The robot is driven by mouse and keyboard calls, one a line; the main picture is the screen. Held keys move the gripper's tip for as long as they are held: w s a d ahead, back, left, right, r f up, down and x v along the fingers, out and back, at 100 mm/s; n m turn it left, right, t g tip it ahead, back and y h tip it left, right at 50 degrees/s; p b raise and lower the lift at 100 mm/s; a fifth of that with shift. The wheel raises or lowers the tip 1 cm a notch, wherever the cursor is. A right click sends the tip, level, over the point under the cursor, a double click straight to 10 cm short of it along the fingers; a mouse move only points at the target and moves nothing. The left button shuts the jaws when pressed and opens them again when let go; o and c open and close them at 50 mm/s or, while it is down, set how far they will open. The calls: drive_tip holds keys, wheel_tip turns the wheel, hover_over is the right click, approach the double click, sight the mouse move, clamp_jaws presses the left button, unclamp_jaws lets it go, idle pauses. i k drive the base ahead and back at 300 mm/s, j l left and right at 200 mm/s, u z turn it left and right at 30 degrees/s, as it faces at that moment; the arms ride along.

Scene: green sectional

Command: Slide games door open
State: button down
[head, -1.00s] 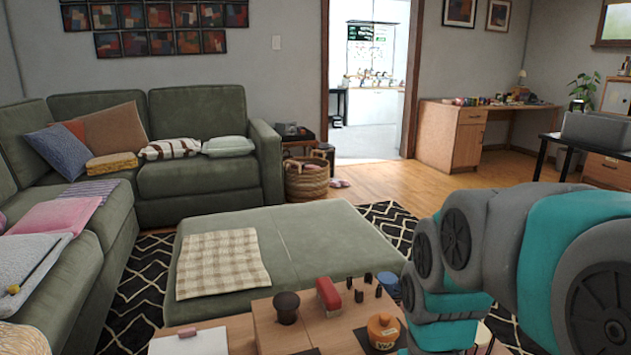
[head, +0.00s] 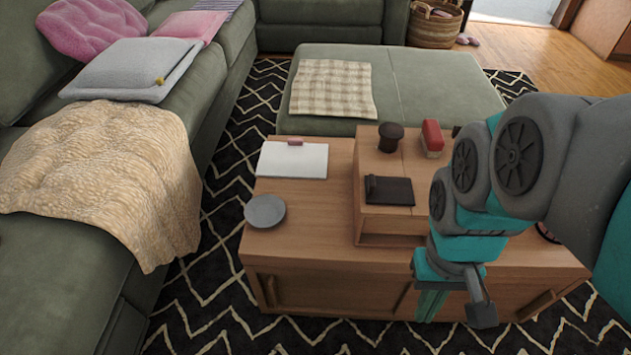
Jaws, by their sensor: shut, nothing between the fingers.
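A low wooden cabinet (head: 300,246) stands in the lower middle of the head view. Its front carries a wide left door panel (head: 335,294) with dark recessed pulls near its ends. A right door panel (head: 508,306) is partly hidden by my gripper and arm. No label shows which one is the games door, and I see no open gap into the cabinet. My gripper (head: 431,303) is shut and empty. It points down in front of the cabinet face, right of the left panel. I cannot tell whether it touches the front.
A notepad (head: 292,160), a grey plate (head: 265,211) and a raised wooden box (head: 385,226) with a dark tray (head: 389,190) are on the cabinet top. A green sofa with a beige blanket (head: 110,175) is at left, an ottoman (head: 430,85) behind. Patterned rug (head: 215,310) shows in front.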

sight(318, 292)
drive_tip(key=u, duration=0.5)
drive_tip(key=k+l+u, duration=0.35)
drive_tip(key=l+u, duration=0.4)
drive_tip(key=l, duration=0.2)
